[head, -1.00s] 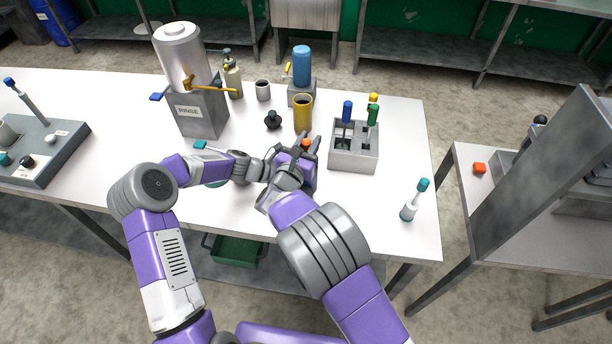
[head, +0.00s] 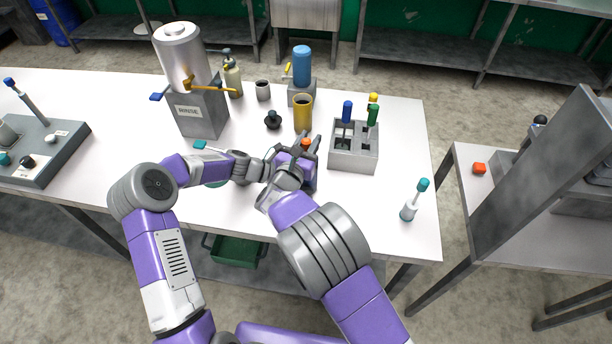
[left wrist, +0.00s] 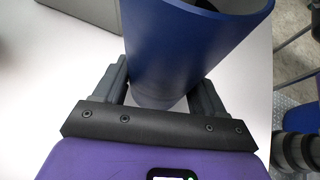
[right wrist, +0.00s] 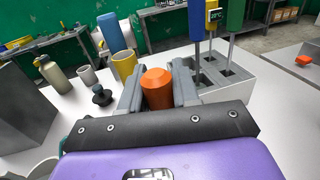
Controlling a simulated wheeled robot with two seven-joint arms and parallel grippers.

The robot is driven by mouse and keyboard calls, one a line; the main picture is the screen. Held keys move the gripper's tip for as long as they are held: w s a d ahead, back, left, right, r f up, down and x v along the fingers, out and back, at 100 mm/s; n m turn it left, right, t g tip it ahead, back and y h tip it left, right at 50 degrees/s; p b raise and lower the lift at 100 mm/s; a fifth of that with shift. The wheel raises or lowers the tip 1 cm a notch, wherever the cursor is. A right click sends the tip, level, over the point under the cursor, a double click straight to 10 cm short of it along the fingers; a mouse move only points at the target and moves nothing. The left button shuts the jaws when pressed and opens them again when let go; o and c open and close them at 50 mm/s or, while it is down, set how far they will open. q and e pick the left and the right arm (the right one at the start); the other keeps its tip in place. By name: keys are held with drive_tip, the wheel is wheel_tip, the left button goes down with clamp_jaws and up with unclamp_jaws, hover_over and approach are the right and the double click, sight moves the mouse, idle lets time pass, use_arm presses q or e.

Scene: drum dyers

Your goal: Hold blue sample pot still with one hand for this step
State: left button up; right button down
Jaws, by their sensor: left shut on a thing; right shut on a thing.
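The blue sample pot (left wrist: 195,45) is large in the left wrist view, its open rim at the top. My left gripper (left wrist: 163,85) is shut on its wall, a finger on either side. Something dark shows inside the pot, too little to identify. In the head view my arms hide most of the pot and my left gripper. My right gripper (right wrist: 158,78) is shut on an orange knob-like top (right wrist: 157,90), which also shows between its fingers in the head view (head: 306,143). What lies below the orange top is hidden.
A grey rack (head: 353,158) with blue, green and yellow-topped tools stands just right of my grippers. A yellow cup (head: 303,112) and a black knobbed piece (head: 272,120) are behind them. The rinse tank (head: 200,110) stands left.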

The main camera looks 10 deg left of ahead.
wheel_tip(320, 180, up, 12)
idle(0.9)
use_arm(q)
drive_tip(key=o, duration=1)
drive_tip(key=shift+c, duration=0.2)
drive_tip(key=shift+a, duration=0.15)
